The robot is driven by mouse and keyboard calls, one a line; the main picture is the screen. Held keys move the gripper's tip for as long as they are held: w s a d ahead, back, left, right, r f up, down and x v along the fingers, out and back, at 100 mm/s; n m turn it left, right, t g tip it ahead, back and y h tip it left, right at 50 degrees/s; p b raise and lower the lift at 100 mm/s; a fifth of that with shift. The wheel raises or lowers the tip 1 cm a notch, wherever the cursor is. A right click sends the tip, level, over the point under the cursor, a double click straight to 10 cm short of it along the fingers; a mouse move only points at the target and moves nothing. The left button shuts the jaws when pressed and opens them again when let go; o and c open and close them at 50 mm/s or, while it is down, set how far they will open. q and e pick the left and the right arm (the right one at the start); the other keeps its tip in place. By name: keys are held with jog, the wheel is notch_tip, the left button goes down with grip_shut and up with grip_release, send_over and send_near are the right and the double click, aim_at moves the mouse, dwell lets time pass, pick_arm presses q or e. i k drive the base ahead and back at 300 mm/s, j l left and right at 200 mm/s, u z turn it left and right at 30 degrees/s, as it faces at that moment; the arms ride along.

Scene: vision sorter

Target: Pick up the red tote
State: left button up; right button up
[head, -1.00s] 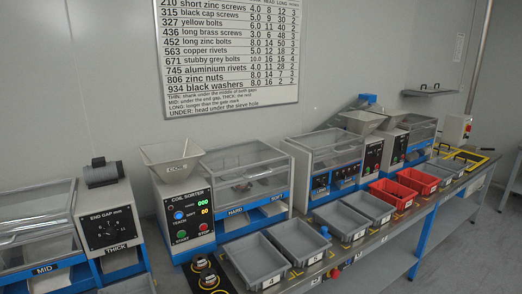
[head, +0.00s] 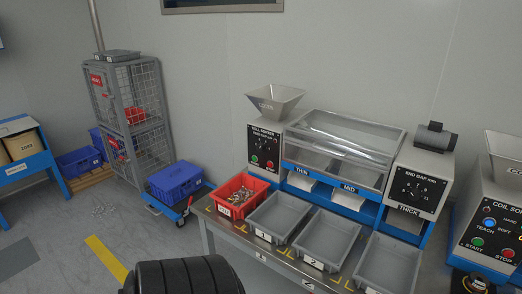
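A red tote (head: 254,188) stands on the left end of the bench (head: 219,230), holding a heap of small metal pieces. It has a white label on its front and sits left of a row of grey trays. Another red container (head: 135,122) is inside the wire cage at the left. Neither of my grippers shows in the head view. A dark ribbed rounded part at the bottom edge does not show a gripper.
Grey trays (head: 277,219) line the bench front below the sorter machines (head: 266,146). A blue crate (head: 176,180) sits on a low blue cart beside the bench. The wire cage (head: 135,95) stands behind. Grey floor (head: 65,225) is open at left.

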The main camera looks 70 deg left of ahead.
aim_at(236, 197)
jog(key=u, duration=2.3)
